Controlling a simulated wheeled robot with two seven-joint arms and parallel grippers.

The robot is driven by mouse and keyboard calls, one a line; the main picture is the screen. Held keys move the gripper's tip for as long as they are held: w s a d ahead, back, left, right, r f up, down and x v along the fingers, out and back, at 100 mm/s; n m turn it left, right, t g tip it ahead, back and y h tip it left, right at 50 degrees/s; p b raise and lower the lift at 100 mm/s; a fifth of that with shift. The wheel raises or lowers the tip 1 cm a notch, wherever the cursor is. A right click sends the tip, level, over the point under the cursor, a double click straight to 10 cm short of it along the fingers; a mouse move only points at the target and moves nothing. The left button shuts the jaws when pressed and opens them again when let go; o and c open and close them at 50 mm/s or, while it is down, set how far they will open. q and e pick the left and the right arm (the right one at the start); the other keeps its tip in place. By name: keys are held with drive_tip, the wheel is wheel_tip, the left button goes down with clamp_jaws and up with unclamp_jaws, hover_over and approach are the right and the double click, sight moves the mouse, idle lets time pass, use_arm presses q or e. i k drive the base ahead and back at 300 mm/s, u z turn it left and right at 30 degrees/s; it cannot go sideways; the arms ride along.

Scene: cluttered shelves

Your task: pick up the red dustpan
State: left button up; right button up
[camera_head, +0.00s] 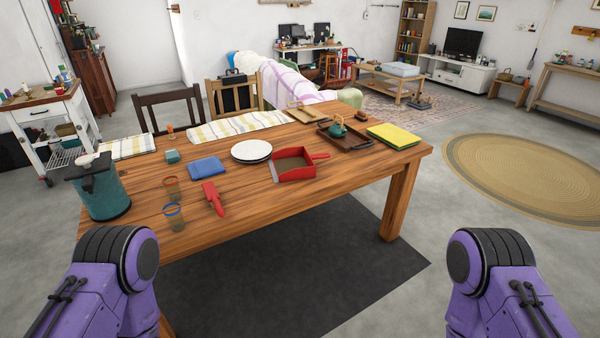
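The red dustpan (290,169) lies on the wooden table (250,204), near the middle of its front side. It is an open scoop, with its handle (320,156) pointing right. A red brush-like tool (213,197) lies apart from it, to its left. Purple and black links of my two arms show at the bottom left and bottom right, below the table's front edge. Neither gripper is in the picture, and nothing of mine touches the dustpan.
A white plate (251,150) lies just behind the dustpan, and a blue cloth (206,168) to its left. A wooden tray (350,140) with a teal teapot (338,128) and a yellow cloth (393,135) lie to the right. Two glasses (173,218) and a teal canister (103,190) stand left.

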sight(294, 163)
drive_tip(key=z, duration=0.6)
drive_tip(key=i, duration=0.7)
drive_tip(key=z, duration=0.9)
drive_tip(key=i, duration=0.85)
drive_tip(key=u, duration=0.5)
drive_tip(key=i, duration=0.7)
drive_tip(key=u, duration=0.65)
